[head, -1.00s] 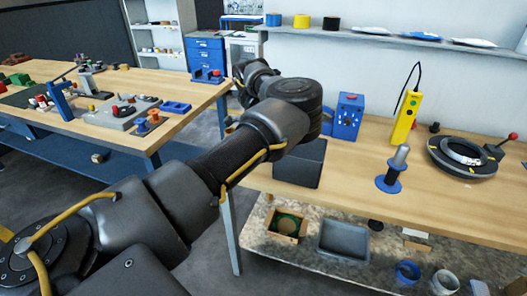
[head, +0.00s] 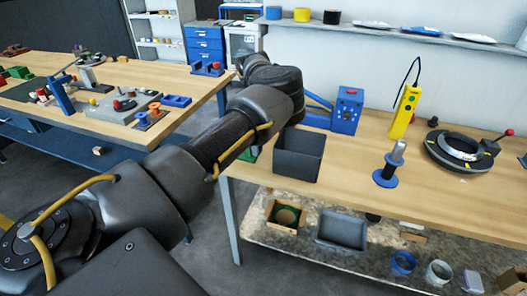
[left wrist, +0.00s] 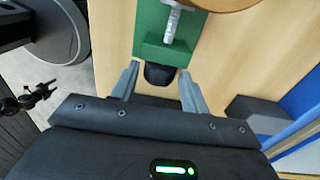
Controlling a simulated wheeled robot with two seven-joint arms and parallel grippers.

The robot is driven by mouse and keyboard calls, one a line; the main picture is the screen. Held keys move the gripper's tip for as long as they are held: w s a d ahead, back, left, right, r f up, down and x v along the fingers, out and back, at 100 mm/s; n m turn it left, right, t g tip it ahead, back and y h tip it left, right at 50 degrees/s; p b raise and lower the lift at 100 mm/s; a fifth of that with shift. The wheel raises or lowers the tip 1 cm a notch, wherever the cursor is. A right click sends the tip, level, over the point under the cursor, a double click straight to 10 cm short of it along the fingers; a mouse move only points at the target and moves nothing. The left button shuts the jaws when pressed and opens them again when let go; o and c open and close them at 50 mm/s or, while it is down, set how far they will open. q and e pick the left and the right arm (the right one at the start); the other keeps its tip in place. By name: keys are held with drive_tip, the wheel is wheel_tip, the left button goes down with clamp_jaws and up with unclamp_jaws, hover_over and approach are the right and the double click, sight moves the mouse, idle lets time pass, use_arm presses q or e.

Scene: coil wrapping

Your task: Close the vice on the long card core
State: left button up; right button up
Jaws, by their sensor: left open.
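The green vice (left wrist: 163,30) shows in the left wrist view, with a silver screw (left wrist: 171,24) and a black end knob (left wrist: 159,75). A brown round piece (left wrist: 222,3), perhaps the card core, is cut off at the top edge; I cannot tell how it sits in the jaws. My left gripper (left wrist: 158,84) is open, its fingertips on either side of the black knob; contact is unclear. In the head view only a green bit of the vice (head: 250,156) shows below my left arm, which hides the gripper. My right gripper is out of view.
A dark open bin (head: 298,157), a blue box (head: 346,110), a blue spool stand (head: 386,178), a yellow handheld device (head: 405,112) and a black ring fixture (head: 460,152) stand on the wooden bench (head: 345,185). Another bench (head: 185,80) with tools is at left.

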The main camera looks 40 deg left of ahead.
use_arm(q)
drive_tip(key=shift+s+d+f+t+b, duration=0.1)
drive_tip(key=shift+s+f+t+b, duration=0.15)
drive_tip(key=shift+t+b, duration=0.35)
drive_tip(key=shift+s+d+t+y+b, duration=0.1)
drive_tip(key=shift+t+y+b, duration=0.4)
drive_tip(key=shift+t+b, duration=0.3)
drive_tip(key=shift+r, duration=0.25)
drive_tip(key=t+b, duration=0.1)
drive_tip(key=b, duration=0.2)
drive_tip(key=f+t+y+b, duration=0.1)
drive_tip(key=t+b, duration=0.1)
drive_tip(key=b, duration=0.2)
drive_tip(key=shift+s+d, duration=0.1)
drive_tip(key=shift+s, duration=0.25)
drive_tip(key=shift+r+t+b, duration=0.2)
drive_tip(key=shift+t+b, duration=0.1)
drive_tip(key=shift+t, duration=0.1)
drive_tip(key=shift+r, duration=0.15)
